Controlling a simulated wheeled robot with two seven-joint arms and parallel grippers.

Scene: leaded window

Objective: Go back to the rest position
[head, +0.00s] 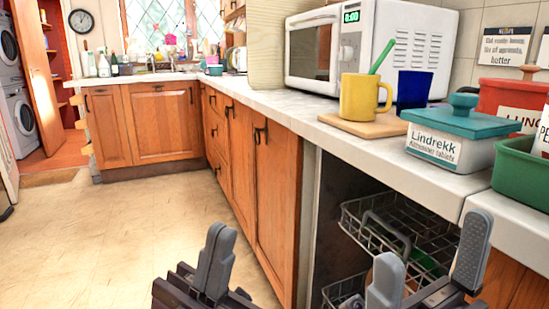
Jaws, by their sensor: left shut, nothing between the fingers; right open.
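My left gripper (218,245) is at the bottom centre of the head view, over the floor in front of the wooden cabinets. Its fingers are together with nothing between them. My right gripper (428,268) is at the bottom right, with its two grey fingers wide apart. It is empty and appears in front of the open dishwasher space under the counter. Part of the wire dish rack (395,225) shows behind it, and the lower rack is partly hidden. The lower parts of both grippers are cut off by the frame's bottom edge.
The counter (372,143) carries a yellow mug (358,98) on a wooden board, a blue cup (413,90), a microwave (370,50), a teal-lidded box (450,145), a red container (510,100) and a green one (522,172). The floor (110,240) at left is clear.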

